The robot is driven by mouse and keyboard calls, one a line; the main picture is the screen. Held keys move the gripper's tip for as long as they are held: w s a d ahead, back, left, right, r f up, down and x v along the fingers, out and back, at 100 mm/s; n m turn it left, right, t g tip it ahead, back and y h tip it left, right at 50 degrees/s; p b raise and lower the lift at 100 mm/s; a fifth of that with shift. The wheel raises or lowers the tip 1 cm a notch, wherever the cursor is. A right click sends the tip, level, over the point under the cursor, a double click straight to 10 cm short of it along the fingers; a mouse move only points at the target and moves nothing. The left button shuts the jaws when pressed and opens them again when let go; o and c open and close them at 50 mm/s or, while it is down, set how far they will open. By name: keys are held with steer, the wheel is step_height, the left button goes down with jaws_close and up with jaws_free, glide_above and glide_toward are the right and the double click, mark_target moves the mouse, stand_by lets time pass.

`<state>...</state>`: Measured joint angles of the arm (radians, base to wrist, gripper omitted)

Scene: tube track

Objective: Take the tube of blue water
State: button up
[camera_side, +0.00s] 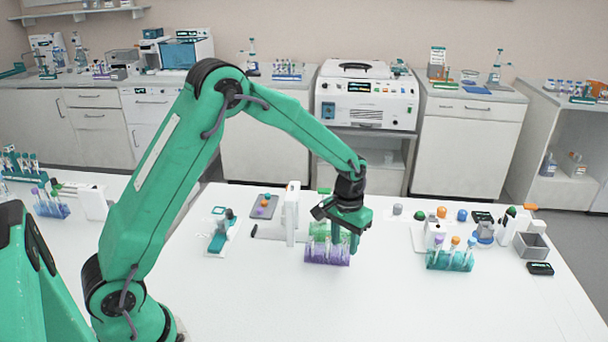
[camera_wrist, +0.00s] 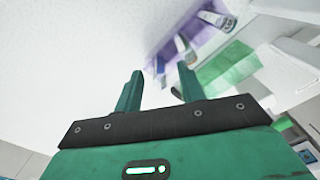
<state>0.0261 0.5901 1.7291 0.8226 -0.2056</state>
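My gripper (camera_side: 345,240) points down at the purple tube rack (camera_side: 327,257) in the middle of the table and partly covers it. In the wrist view my gripper (camera_wrist: 160,72) has its two green fingers apart, with nothing clearly held between them. The purple rack (camera_wrist: 182,22) lies beyond the fingertips, toward the upper right, with a few tubes (camera_wrist: 216,19) in it. I cannot tell the colour of the water in these tubes. A teal rack (camera_side: 450,262) at the right holds tubes with purple, orange and blue caps; its liquid colours are too small to tell.
A green rack (camera_wrist: 226,65) stands right behind the purple one, close to my gripper. A white device (camera_side: 291,212) stands just left of the racks. A grey bin (camera_side: 532,246) and loose caps are at the right. The front of the table is clear.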

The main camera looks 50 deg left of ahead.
mark_target(345, 238)
steer(key=shift+c, duration=0.3)
steer(key=c, duration=0.8)
steer(key=shift+r, duration=0.15)
steer(key=shift+r, duration=0.45)
step_height(345, 238, up, 3)
steer(key=shift+r, duration=0.15)
steer(key=s+d+r, duration=0.6)
steer(key=d, duration=0.3)
steer(key=shift+s+d+r, duration=0.15)
steer(key=shift+d+r, duration=0.15)
steer(key=shift+d, duration=0.1)
